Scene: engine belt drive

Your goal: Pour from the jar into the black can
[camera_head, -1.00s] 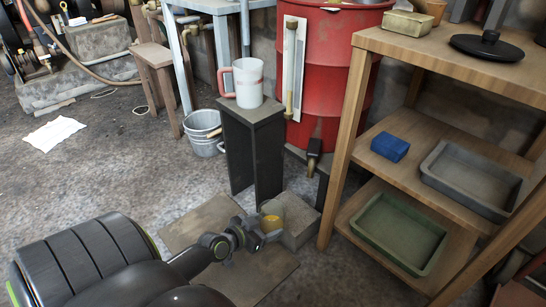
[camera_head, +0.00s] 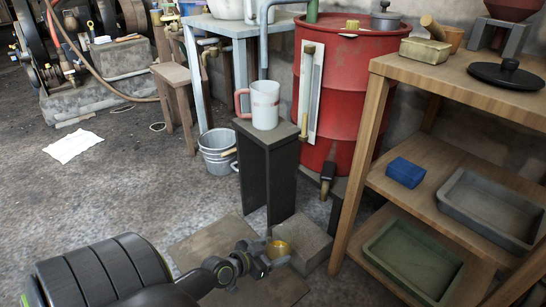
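A small amber-yellow jar (camera_head: 281,248) shows low in the middle of the head view, at the end of my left arm. My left gripper (camera_head: 276,252) has its fingers at the jar's sides and appears shut on it. The jar is in front of a concrete block; whether it touches the block cannot be told. Its contents are too small to make out. I cannot make out a black can in this view. My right gripper is not in view.
A white mug with a red handle (camera_head: 264,105) stands on a black stool (camera_head: 268,160). A wooden shelf (camera_head: 365,150) with trays stands at the right, before a red drum (camera_head: 345,90). A metal bucket (camera_head: 217,152) is left of the stool. The floor at left is largely clear.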

